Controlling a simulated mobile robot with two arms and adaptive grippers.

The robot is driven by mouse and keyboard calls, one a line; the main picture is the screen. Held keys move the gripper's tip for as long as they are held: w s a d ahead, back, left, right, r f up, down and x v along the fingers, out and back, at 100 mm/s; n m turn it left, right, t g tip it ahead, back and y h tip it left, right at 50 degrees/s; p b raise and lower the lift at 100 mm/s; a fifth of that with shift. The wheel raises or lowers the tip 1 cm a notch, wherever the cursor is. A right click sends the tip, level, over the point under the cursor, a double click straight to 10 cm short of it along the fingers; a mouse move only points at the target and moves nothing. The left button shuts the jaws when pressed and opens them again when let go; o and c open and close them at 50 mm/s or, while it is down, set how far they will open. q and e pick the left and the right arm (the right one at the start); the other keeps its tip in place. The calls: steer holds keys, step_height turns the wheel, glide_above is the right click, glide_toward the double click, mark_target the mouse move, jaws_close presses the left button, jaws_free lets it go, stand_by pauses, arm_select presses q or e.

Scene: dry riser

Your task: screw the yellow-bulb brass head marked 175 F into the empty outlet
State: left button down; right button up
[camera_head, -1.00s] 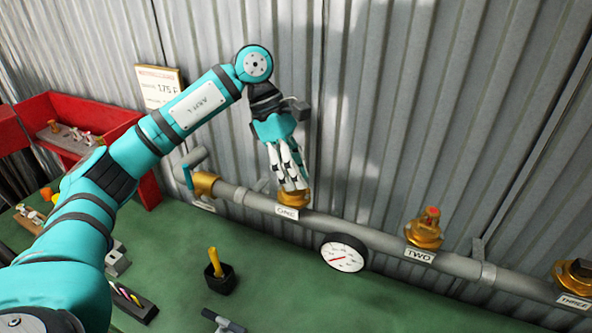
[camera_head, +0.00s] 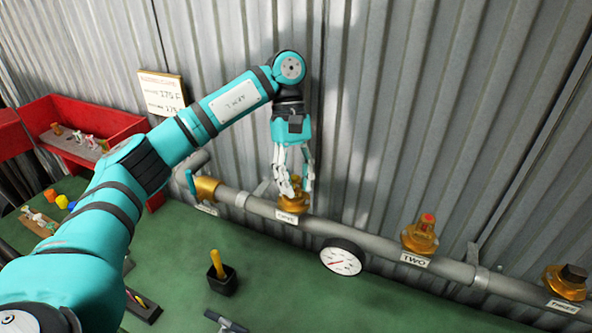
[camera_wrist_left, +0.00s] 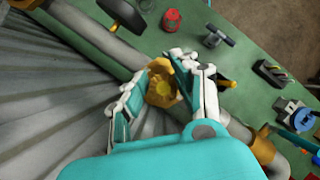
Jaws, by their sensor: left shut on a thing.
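My left gripper (camera_head: 295,188) is over the outlet labelled ONE (camera_head: 287,217) on the grey pipe, fingers pointing down. In the left wrist view its fingers (camera_wrist_left: 160,88) are closed around a brass piece with a yellow middle (camera_wrist_left: 162,92). In the head view the fingers hide most of this brass piece (camera_head: 293,205), so I cannot tell how far it is seated. Outlet TWO carries a brass fitting with a red top (camera_head: 422,234). Outlet THREE carries a brass fitting with a dark top (camera_head: 569,281). My right gripper is not in view.
A pressure gauge (camera_head: 342,257) hangs in front of the pipe (camera_head: 375,238). A black pot (camera_head: 222,280) with a yellow-handled tool stands on the green bench. A red tray (camera_head: 110,124) holds small heads at the left. A 175 F sign (camera_head: 162,93) leans against the corrugated wall.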

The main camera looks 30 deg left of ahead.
arm_select(q)
steer(key=shift+s+d+m+g+y+p, duration=0.1)
steer(key=shift+s+m+g+y+p, duration=0.2)
steer(key=shift+m+p, duration=0.5)
steer(key=shift+f+m, duration=0.2)
steer(key=shift+m, duration=0.2)
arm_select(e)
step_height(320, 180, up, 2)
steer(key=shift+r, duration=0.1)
arm_select(q)
steer(key=c, duration=1.3)
jaws_free()
steer(key=o, duration=0.3)
steer(key=shift+d+r, duration=0.1)
steer(key=shift+w, duration=0.1)
